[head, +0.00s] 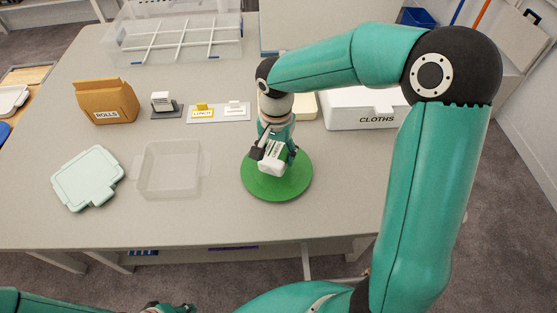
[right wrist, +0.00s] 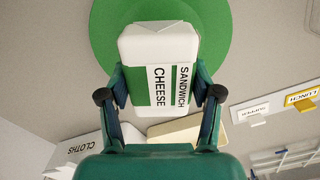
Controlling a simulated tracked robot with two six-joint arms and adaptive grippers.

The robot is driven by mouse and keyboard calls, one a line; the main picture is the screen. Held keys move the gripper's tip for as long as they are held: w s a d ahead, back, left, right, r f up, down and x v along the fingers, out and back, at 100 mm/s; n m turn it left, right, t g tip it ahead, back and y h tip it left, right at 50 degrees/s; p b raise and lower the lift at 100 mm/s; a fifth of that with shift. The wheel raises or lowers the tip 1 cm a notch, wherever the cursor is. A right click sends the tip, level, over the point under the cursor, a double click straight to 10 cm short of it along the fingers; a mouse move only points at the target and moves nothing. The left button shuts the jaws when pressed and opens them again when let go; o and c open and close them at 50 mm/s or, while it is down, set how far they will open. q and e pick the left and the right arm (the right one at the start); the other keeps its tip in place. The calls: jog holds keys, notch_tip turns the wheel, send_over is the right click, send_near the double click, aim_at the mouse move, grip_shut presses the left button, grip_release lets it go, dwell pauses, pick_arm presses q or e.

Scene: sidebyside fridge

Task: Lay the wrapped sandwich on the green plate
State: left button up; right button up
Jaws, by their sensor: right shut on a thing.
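The wrapped sandwich (head: 271,160) is a white pack with a green band. In the right wrist view the sandwich (right wrist: 160,65) reads CHEESE SANDWICH. My right gripper (head: 274,150) is shut on it, with one finger on each side in the right wrist view (right wrist: 160,90). The round green plate (head: 290,188) lies on the table under the sandwich; it also shows in the right wrist view (right wrist: 107,25). I cannot tell whether the sandwich touches the plate. A dark part at the bottom edge of the head view may be my left gripper (head: 168,308), mostly cut off.
A clear open container (head: 170,170) and a pale green lid (head: 88,178) lie left of the plate. Behind stand a ROLLS box (head: 104,102), label holders (head: 218,112), a CLOTHS box (head: 362,108) and a clear divided bin (head: 175,38). The table front is clear.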

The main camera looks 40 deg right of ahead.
aim_at(276, 151)
jog(key=shift+f, duration=2.35)
jog(key=o, duration=1.2)
jog(key=shift+r, duration=0.15)
notch_tip(276, 151, up, 12)
jog(key=shift+f, duration=0.1)
